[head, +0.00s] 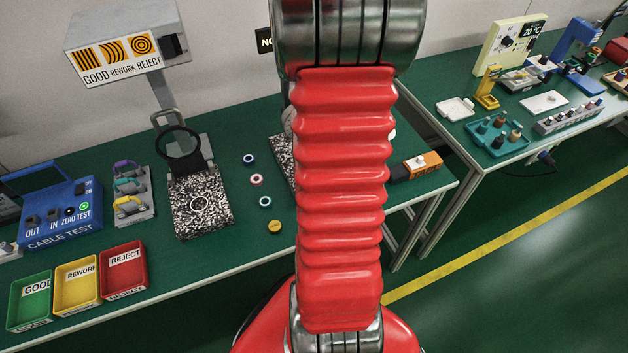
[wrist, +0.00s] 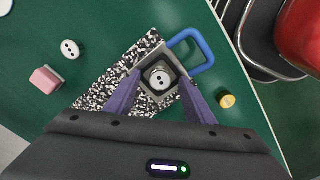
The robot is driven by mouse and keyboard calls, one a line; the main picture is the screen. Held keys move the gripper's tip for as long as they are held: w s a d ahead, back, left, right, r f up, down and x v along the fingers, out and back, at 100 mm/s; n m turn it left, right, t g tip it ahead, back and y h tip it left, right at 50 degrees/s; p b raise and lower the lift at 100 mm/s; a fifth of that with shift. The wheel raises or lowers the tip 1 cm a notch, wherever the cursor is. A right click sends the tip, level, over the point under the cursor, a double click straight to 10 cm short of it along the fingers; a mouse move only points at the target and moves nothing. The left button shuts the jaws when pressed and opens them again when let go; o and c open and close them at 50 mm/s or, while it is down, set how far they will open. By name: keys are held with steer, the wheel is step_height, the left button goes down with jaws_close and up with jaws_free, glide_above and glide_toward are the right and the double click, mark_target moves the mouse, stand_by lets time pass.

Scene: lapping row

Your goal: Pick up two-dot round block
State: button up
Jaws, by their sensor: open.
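In the wrist view, a white round block with two dark dots (wrist: 160,81) sits in a dark square recess of a grey holder (wrist: 145,59) on a black-and-white speckled slab (wrist: 93,93). My gripper (wrist: 160,77) is open, its purple fingers on either side of the holder in the picture; the height gap is unclear. A second white round piece, also with two dark dots (wrist: 70,49), lies on the green table at upper left. In the head view my red arm hides the gripper and most of this slab.
In the wrist view, a blue handle (wrist: 205,50) rises beside the holder, a yellow cap (wrist: 226,101) is right, and a pink block (wrist: 45,80) left. The head view shows a ring stand's speckled base (head: 203,222), several small round pieces, and sorting trays (head: 122,281).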

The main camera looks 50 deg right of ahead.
steer(key=shift+c, duration=0.7)
steer(key=c, duration=1.1)
steer(key=shift+r, duration=0.15)
step_height(320, 180, up, 10)
